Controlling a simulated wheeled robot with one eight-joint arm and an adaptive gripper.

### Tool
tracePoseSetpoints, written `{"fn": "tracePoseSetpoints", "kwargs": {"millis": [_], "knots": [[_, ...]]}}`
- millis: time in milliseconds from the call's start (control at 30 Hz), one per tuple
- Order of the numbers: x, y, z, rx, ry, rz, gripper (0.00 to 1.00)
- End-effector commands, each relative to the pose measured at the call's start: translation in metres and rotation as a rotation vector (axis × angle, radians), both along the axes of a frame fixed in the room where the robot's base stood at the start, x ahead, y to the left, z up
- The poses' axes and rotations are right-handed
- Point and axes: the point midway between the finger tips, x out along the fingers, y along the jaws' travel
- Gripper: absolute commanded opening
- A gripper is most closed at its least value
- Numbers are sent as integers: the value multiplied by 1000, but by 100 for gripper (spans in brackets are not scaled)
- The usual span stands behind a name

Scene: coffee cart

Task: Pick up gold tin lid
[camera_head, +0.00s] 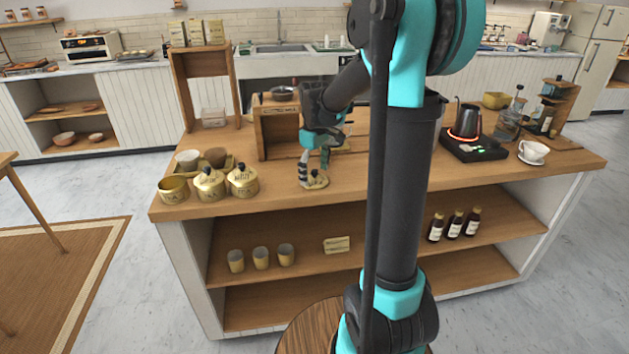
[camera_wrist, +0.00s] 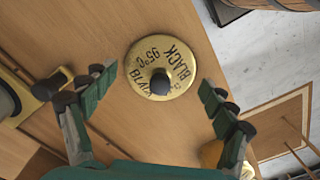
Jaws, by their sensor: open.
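The gold tin lid (camera_head: 314,182) lies flat on the wooden counter (camera_head: 385,183), near its front edge. In the wrist view the round lid (camera_wrist: 180,52) shows dark lettering including "BLACK 95°C" and a dark knob (camera_wrist: 160,82) at its middle. My gripper (camera_head: 314,166) is over the lid, pointing down. In the wrist view my open gripper (camera_wrist: 156,84) has one finger to the left and one to the right of the lid, with nothing held between them. An uncovered gold tin (camera_head: 173,191) stands at the counter's left end.
Two lidded gold tins (camera_head: 210,186) (camera_head: 243,182) stand between the uncovered tin and my gripper. A wooden stand (camera_head: 262,137) is close behind my gripper. A kettle (camera_head: 466,120) on a dark base and a white cup (camera_head: 533,152) stand at the right. Bare counter surrounds the lid.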

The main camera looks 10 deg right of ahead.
Motion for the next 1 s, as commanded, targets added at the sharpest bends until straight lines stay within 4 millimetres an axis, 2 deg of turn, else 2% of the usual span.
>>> {"fn": "tracePoseSetpoints", "kwargs": {"millis": [133, 600, 1000], "knots": [[0, 0, 0, 0, 0, 0, 84], [0, 0, 0, 0, 0, 0, 26], [0, 0, 0, 0, 0, 0, 25]]}}
